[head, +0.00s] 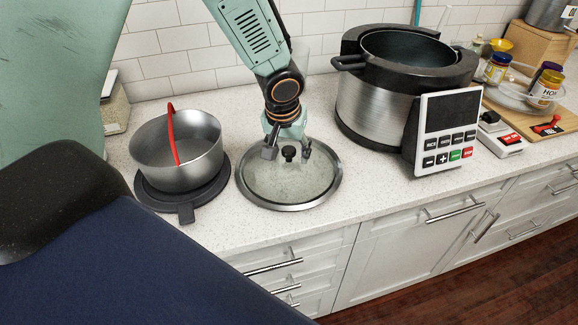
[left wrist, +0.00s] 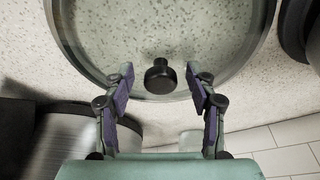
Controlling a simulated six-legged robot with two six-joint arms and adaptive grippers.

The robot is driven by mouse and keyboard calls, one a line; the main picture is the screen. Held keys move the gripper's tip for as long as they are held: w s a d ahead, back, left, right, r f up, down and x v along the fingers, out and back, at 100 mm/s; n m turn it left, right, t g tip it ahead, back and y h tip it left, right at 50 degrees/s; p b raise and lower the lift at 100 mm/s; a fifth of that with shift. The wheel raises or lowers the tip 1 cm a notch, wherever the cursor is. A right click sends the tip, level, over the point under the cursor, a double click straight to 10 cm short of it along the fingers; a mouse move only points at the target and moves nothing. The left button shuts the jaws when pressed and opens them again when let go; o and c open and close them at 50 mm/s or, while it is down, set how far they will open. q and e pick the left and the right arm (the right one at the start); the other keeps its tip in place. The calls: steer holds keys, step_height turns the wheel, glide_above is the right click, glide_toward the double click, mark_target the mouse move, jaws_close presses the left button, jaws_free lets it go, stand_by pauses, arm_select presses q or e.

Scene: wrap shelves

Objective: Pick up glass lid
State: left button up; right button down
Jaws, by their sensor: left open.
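The glass lid (head: 270,187) lies flat on the speckled counter in the head view, round and clear with a metal rim. Its black knob (head: 289,153) stands up from it. In the left wrist view the lid (left wrist: 110,35) fills the top, and its knob (left wrist: 160,78) sits just beyond and between the fingertips. My left gripper (head: 288,150) is above the lid with its fingers spread to either side of the knob. In the left wrist view the gripper (left wrist: 161,82) is open and empty. My right gripper does not show.
A steel pot (head: 205,158) with a red spoon (head: 172,130) stands on a black base (head: 187,205) left of the lid. A large cooker (head: 375,105) with a control panel (head: 447,133) stands to the right. The counter's front edge is close below the lid.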

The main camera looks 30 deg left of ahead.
arm_select(q)
steer(key=shift+s+d+r, duration=0.1)
steer(key=shift+s+r, duration=0.05)
steer(key=shift+r, duration=0.05)
steer(key=shift+a+f, duration=0.2)
steer(key=shift+a, duration=0.05)
steer(key=c, duration=0.5)
steer(key=shift+d, duration=0.2)
steer(key=c, duration=0.4)
steer(key=shift+a, duration=0.1)
jaws_close()
steer(key=shift+r, duration=0.1)
